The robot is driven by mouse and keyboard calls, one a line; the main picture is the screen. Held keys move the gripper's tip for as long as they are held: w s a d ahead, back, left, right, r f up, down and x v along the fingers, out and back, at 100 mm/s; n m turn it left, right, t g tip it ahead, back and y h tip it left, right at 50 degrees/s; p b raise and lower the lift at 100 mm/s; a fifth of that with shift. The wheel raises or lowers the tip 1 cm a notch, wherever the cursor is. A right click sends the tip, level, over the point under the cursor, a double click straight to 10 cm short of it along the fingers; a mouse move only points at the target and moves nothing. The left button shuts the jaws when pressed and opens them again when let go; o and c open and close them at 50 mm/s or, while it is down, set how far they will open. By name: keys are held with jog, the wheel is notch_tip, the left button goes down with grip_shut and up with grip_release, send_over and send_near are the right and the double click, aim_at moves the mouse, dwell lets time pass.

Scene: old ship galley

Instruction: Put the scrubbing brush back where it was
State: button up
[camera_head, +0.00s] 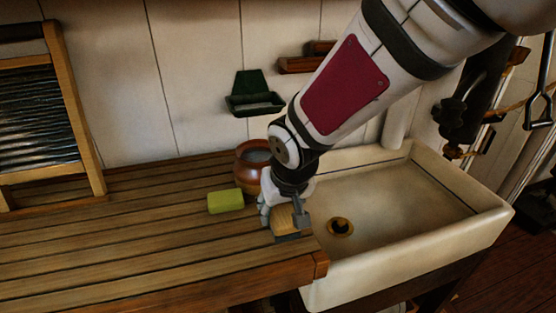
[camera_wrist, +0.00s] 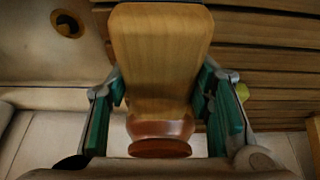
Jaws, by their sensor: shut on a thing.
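The scrubbing brush (camera_head: 289,222) has a pale wooden back and a dark underside. My gripper (camera_head: 284,212) is shut on it, over the right end of the slatted wooden board beside the sink. I cannot tell whether the brush touches the board. In the wrist view the brush (camera_wrist: 160,50) lies between the green-padded fingers of my gripper (camera_wrist: 162,88). My gripper and wrist hide part of the brush in the head view.
A brown pot (camera_head: 250,172) stands behind my gripper, close by. A yellow-green block (camera_head: 226,201) lies to the left. The white sink (camera_head: 440,235) is on the right. A green holder (camera_head: 252,92) and a wooden shelf (camera_head: 296,66) are on the wall. A washboard (camera_head: 45,115) leans at left.

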jog(key=shift+f, duration=1.7)
jog(key=shift+f, duration=0.15)
jog(key=o, duration=1.4)
jog(key=shift+c, duration=0.2)
